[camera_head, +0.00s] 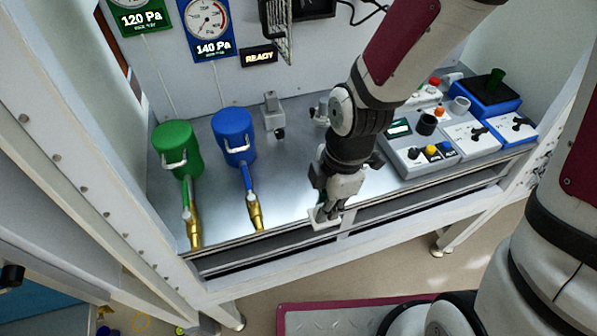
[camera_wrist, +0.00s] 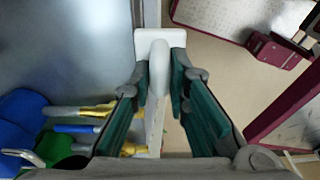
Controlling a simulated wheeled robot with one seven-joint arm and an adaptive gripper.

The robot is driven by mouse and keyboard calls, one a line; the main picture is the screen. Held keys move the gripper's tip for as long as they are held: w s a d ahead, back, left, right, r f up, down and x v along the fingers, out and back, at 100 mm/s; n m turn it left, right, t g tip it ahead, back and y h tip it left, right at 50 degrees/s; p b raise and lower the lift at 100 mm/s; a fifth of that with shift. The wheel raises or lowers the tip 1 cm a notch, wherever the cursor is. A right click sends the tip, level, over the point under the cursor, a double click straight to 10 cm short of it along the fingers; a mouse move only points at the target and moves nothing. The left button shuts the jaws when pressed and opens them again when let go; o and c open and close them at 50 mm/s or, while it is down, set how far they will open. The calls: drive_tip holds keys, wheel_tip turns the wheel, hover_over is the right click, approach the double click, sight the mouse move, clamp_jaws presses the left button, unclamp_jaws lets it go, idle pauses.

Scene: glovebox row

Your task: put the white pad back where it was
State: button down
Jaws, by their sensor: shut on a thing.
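The white pad (camera_head: 325,226) is a flat white plate at the front edge of the metal bench (camera_head: 290,190). In the wrist view the pad (camera_wrist: 190,37) has a raised white grip, and my gripper (camera_wrist: 160,72) is shut on this grip between its green-lined fingers. In the head view my gripper (camera_head: 327,208) points down over the bench's front edge, and its fingers partly hide the pad. The pad overlaps the edge in view; I cannot tell whether it touches the bench.
A green canister (camera_head: 177,143) and a blue canister (camera_head: 233,132) with brass-tipped pipes stand left of my gripper. A grey control box (camera_head: 418,150) with knobs stands to the right. Bare bench lies between. A maroon-edged mat (camera_head: 340,318) is on the floor below.

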drive_tip(key=w+a, duration=0.2)
drive_tip(key=w, duration=0.2)
drive_tip(key=w+a+f, duration=0.1)
drive_tip(key=w, duration=0.4)
drive_tip(key=w+a, duration=0.2)
drive_tip(key=w, duration=0.3)
drive_tip(key=shift+a+f, duration=0.2)
drive_tip(key=shift+a, duration=0.1)
drive_tip(key=shift+w+f+p, duration=0.15)
drive_tip(key=shift+f+p, duration=0.35)
drive_tip(key=shift+f, duration=1.25)
drive_tip(key=shift+f, duration=0.1)
drive_tip(key=c, duration=1.5)
unclamp_jaws()
drive_tip(key=shift+c, duration=0.2)
